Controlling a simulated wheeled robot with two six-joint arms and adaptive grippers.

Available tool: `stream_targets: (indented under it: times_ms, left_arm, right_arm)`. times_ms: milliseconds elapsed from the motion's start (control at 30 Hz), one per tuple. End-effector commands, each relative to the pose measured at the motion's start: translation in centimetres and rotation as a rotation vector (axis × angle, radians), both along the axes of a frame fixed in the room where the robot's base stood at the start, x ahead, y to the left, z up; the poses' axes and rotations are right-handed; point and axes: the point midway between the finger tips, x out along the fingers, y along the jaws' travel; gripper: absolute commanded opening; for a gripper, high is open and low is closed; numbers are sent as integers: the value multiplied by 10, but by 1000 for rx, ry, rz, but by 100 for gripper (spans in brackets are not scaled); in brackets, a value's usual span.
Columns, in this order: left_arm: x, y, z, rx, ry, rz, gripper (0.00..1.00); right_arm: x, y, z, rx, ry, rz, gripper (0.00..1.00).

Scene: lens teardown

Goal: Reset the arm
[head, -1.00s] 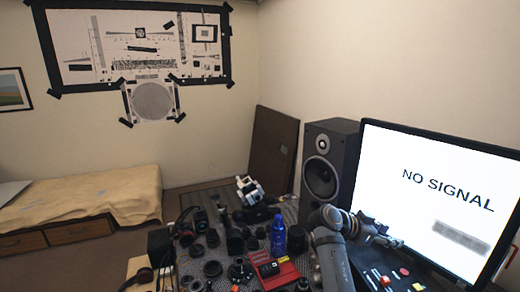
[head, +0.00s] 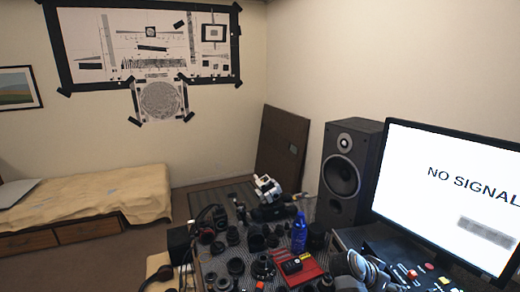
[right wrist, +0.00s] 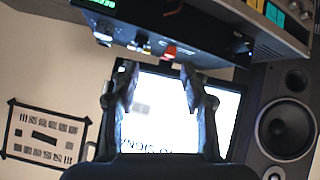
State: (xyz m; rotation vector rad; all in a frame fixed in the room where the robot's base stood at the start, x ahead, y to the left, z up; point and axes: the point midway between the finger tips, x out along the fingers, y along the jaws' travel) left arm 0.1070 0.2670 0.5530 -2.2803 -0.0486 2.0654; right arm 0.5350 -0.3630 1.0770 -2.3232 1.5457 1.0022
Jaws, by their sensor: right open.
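My right arm (head: 366,270) shows at the bottom right of the head view, low in front of the monitor's left side and beside the crowded table. In the right wrist view my right gripper (right wrist: 159,85) is open, with a clear gap between its two fingers and nothing held. Behind the fingers stands the bright monitor (right wrist: 158,125), which appears upside down. The same monitor (head: 450,185) reads "NO SIGNAL" in the head view. My left gripper is not in view.
The table holds lens parts, a blue bottle (head: 299,234), a red tray (head: 311,267) and a white device (head: 267,188). A speaker (head: 347,175) stands behind. A control box (right wrist: 215,28) with knobs is close above the fingers in the wrist view.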

Motion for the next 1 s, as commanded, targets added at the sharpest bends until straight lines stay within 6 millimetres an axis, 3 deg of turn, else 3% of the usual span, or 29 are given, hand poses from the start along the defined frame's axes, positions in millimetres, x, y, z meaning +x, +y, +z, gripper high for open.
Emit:
stream_targets:
  times_ms: [200, 333, 533, 800, 833, 1000]
  left_arm:
    - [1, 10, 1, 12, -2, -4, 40]
    - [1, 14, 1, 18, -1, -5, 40]
    - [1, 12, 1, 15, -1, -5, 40]
    - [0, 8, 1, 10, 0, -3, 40]
    - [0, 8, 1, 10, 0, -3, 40]
    - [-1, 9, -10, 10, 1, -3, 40]
  right_arm:
    - [-63, 17, -63, 133, 183, 260, 45]
    - [-102, 36, -86, 206, 277, 446, 45]
    - [-155, 69, -101, 296, 376, 708, 45]
    - [-216, 115, -98, 390, 456, 1017, 45]
    - [-222, 120, -97, 401, 461, 1050, 45]
    - [-210, 116, -153, 410, 474, 1037, 45]
